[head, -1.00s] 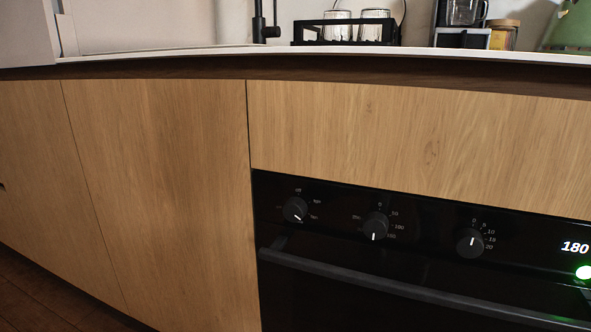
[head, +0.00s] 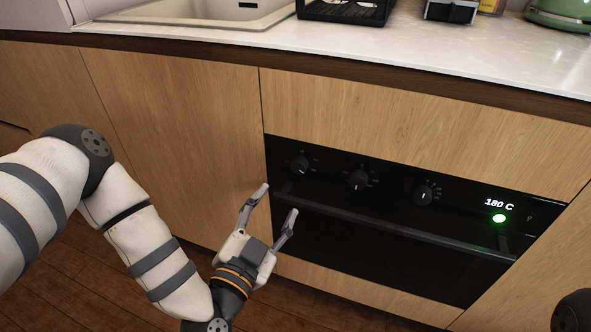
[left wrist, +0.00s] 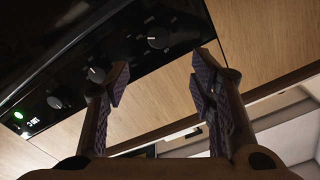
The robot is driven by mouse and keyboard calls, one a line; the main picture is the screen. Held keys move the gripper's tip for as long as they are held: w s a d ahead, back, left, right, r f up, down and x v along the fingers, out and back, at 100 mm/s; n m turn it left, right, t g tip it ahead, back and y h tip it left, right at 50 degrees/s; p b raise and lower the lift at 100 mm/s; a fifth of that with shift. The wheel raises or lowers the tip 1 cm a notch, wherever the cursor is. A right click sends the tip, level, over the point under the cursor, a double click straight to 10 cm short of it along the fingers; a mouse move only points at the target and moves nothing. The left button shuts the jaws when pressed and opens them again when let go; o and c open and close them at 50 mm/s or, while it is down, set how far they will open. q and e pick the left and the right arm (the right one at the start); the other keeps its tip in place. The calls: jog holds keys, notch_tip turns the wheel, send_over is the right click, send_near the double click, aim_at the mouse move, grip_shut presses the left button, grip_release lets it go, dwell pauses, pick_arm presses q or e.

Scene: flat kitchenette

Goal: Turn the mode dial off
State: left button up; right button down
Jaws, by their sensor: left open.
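The mode dial (head: 300,164) is the leftmost of three black knobs on the black oven panel (head: 400,182). Earlier its "off" mark showed at the top, with its white pointer towards the lower right; now the marks are too small to read. My left gripper (head: 278,200) is open and empty, below and left of the dial and apart from it. In the left wrist view the mode dial (left wrist: 158,38) shows beyond the gap between the open fingers (left wrist: 160,66). My right gripper is not in view.
The middle knob (head: 358,180) and right knob (head: 425,194) sit beside the dial. The oven handle (head: 400,229) runs below them. A display (head: 499,204) reads 180 C above a green light (head: 499,218). The counter (head: 400,52) overhangs above.

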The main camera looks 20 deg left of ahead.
aim_at(298, 168)
pick_arm(q)
jog(key=w, duration=0.5)
jog(key=w+b, duration=0.1)
jog(key=w, duration=0.5)
jog(key=shift+w+d, duration=0.2)
jog(key=shift+w, duration=0.1)
jog(key=c, duration=1.2)
